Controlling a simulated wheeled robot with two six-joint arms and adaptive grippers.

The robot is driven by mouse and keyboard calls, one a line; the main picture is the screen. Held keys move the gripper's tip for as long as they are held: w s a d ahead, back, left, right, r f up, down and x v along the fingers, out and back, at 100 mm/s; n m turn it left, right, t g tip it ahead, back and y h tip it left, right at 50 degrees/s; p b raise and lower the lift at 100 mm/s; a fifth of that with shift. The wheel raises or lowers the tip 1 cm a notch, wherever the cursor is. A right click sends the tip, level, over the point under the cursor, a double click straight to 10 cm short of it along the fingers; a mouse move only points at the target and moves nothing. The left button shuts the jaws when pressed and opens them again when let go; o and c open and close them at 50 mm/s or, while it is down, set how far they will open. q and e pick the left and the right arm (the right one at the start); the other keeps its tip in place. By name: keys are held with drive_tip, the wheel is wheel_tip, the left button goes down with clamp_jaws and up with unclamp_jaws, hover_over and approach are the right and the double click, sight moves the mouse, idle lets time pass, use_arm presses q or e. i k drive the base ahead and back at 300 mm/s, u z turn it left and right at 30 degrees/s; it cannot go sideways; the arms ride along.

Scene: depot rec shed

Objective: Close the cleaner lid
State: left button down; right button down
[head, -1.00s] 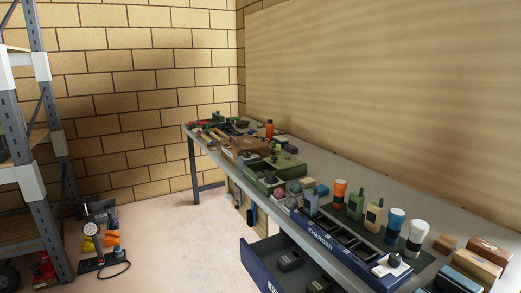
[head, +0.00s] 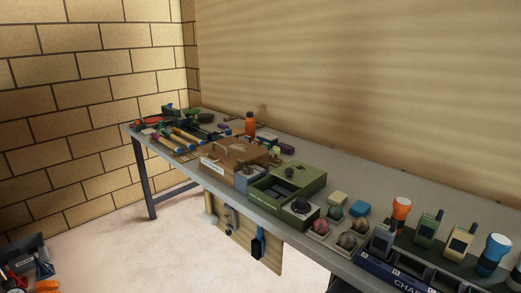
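A green box-like unit (head: 262,199) stands on the long grey bench, right of the wooden case. It appears to be the cleaner, though no label is readable. A dark recess shows in its top, and a black round knob (head: 301,206) is at its near right corner. A green panel with a raised rim (head: 315,184) lies at its back and looks like an opened lid; the hinge is too small to make out. Several dull balls (head: 348,240) sit in small holders just right of it. Neither of my grippers is in view.
A brown wooden case (head: 225,152) stands left of the green unit, with an orange bottle (head: 250,124) behind it. Tools hang below the bench (head: 430,205).

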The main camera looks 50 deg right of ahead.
sight(300, 174)
drive_tip(key=i, duration=1.4)
drive_tip(key=z, duration=3.8)
